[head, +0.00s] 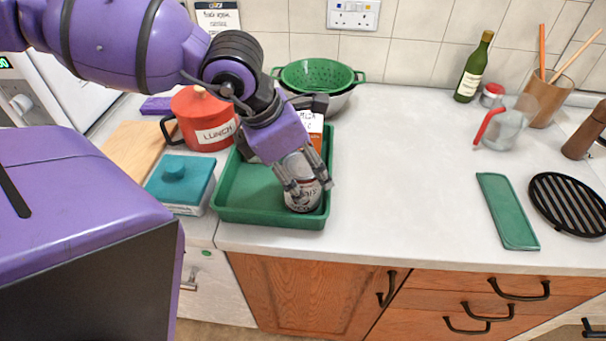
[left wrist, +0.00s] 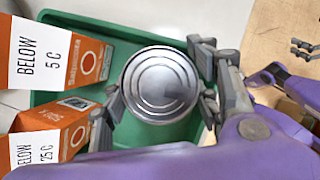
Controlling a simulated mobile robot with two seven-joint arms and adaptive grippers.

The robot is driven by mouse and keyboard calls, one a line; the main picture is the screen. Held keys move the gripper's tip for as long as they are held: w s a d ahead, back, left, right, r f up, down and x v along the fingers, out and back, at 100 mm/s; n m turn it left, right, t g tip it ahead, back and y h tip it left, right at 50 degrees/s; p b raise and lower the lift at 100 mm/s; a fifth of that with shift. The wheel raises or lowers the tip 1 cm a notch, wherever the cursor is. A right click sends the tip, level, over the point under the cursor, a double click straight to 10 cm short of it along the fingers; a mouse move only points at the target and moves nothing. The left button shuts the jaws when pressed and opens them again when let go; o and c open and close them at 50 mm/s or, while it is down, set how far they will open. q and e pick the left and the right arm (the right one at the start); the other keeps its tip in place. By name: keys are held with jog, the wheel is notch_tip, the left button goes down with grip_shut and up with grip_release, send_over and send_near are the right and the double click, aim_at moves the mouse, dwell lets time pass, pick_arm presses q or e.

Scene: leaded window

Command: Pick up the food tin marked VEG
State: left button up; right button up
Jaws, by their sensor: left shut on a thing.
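A silver-topped food tin (head: 303,194) stands about upright at the front right of the green tray (head: 255,215). Dark lettering shows on its label, but fingers cover part and I cannot read it surely. My left gripper (head: 305,187) reaches down from above and is shut on the tin, a finger on either side. In the left wrist view the tin's round ringed lid (left wrist: 158,85) lies between the fingers. I cannot tell whether its base touches the tray. My right gripper (left wrist: 303,48) shows small at the right edge of the left wrist view; its jaw state is unclear.
Cartons marked BELOW 5 C (left wrist: 60,55) and 25 C (left wrist: 48,135) stand beside the tin. A red LUNCH pot (head: 203,118) and teal box (head: 181,182) are left of the tray; a green colander (head: 318,75) is behind.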

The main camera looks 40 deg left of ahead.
pick_arm(q)
jog(key=shift+c, duration=1.1)
jog(key=shift+w+r, duration=0.1)
jog(key=shift+r, duration=0.5)
notch_tip(320, 180, up, 3)
jog(key=shift+f+p, duration=0.2)
jog(key=shift+p, duration=0.4)
jog(key=s+a+r+p, duration=0.3)
jog(key=s+r+p, duration=0.5)
jog(key=s, duration=0.5)
jog(key=shift+s+r, duration=0.35)
jog(key=shift+r, duration=0.3)
pick_arm(e)
jog(key=w+a+r+t, duration=0.1)
jog(key=w+r, duration=0.3)
jog(key=r, duration=0.5)
jog(key=shift+w+a+r, duration=0.15)
jog(key=shift+a+r, duration=0.05)
jog(key=shift+a, duration=0.35)
